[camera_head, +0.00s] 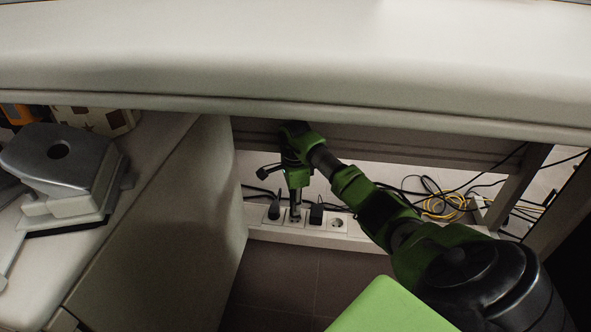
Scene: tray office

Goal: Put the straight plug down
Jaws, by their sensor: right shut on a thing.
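My right gripper (295,204) reaches down under the desk edge to the white power strip (357,231). Its narrow fingers point down and are shut, with the tips right at the strip between two black plugs. The straight plug cannot be made out clearly; what the fingers grip is small and mostly hidden by them. One black plug (274,211) stands in the strip left of the fingers, another black plug (316,214) right of them. A socket (337,224) farther right is empty. My left gripper is not in view.
A pale panel edge (300,105) runs across above my right arm. Black cables and a coiled yellow cable (443,205) lie behind the strip at right. A grey device (60,160) stands on the left desk surface. A green surface (390,308) is at the bottom.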

